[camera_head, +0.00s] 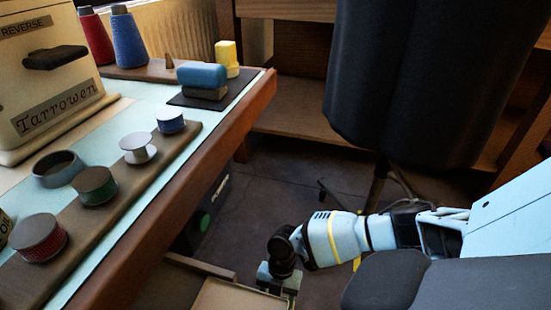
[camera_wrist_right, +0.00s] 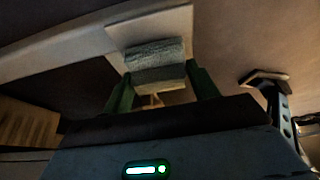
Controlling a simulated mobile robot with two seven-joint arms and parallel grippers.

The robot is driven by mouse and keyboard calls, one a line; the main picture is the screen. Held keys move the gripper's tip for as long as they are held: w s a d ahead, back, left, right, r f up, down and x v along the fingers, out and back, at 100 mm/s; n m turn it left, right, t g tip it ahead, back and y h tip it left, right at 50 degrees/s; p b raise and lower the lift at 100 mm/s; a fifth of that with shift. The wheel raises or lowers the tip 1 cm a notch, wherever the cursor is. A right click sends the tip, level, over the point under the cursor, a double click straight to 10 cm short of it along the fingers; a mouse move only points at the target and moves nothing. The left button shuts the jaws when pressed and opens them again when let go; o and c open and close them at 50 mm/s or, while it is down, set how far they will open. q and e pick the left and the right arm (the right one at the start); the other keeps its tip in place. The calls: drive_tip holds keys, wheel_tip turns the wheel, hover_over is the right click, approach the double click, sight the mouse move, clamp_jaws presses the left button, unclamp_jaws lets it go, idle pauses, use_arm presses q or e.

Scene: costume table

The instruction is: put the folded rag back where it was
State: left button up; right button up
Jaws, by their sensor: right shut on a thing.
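My right gripper (camera_head: 278,278) is low beside the table, at the lower middle of the head view, pointing down. In the right wrist view its two green fingers (camera_wrist_right: 161,86) are shut on the folded rag (camera_wrist_right: 155,54), a small block-shaped bundle with a grey-green, rough-looking upper layer and a paler layer below. The rag is between the fingers and shows beyond them. In the head view I cannot make out the rag; the gripper and arm hide it. My left gripper is not in view.
The table (camera_head: 222,118) holds a spool rack (camera_head: 120,205) and a blue block (camera_head: 202,75) on a dark pad. A tan open drawer or box (camera_head: 235,295) lies below the gripper. A dark dress form (camera_head: 405,80) stands behind.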

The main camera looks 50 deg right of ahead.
drive_tip(key=shift+f, duration=0.1)
drive_tip(key=o, duration=0.9)
drive_tip(key=p+v, duration=0.5)
drive_tip(key=v, duration=0.7)
